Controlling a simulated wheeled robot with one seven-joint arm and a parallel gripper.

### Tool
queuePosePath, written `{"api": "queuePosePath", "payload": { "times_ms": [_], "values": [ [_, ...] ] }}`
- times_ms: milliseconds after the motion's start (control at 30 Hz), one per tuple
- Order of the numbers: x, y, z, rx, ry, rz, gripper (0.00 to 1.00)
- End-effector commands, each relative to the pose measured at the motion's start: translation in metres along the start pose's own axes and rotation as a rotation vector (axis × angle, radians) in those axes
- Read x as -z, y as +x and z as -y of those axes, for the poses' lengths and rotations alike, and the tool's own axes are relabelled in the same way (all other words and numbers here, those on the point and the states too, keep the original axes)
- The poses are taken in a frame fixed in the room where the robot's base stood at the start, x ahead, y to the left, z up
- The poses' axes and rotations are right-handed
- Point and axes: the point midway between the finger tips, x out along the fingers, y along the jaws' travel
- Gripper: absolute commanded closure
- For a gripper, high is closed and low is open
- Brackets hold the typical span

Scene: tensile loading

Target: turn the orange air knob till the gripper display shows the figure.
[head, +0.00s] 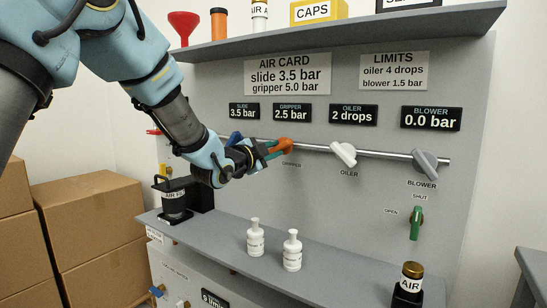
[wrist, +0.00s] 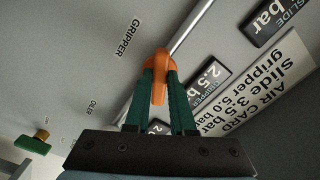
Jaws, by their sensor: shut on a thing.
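The orange air knob (head: 287,144) sits on the metal rail above the label GRIPPER. My gripper (head: 269,150) reaches it from the left and is shut on it. In the wrist view the two green fingers (wrist: 162,82) close on the orange knob (wrist: 161,62) from both sides. The gripper display (head: 292,113) reads 2.5 bar. The air card (head: 287,75) reads slide 3.5 bar and gripper 5.0 bar.
The slide display (head: 244,112) reads 3.5 bar. A white oiler knob (head: 344,154) and a grey blower knob (head: 425,163) stand to the right on the rail. Below are a green valve handle (head: 415,223) and two white bottles (head: 291,251) on the ledge.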

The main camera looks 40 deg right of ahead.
Motion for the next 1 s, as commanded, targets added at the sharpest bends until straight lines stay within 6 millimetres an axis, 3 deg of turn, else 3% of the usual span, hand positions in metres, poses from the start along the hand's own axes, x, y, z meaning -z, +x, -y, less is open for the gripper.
{"api": "queuePosePath", "payload": {
  "times_ms": [1000],
  "values": [
    [0.0002,-0.0006,-0.0050,0.000,-0.958,0.005,1.00]
  ]
}}
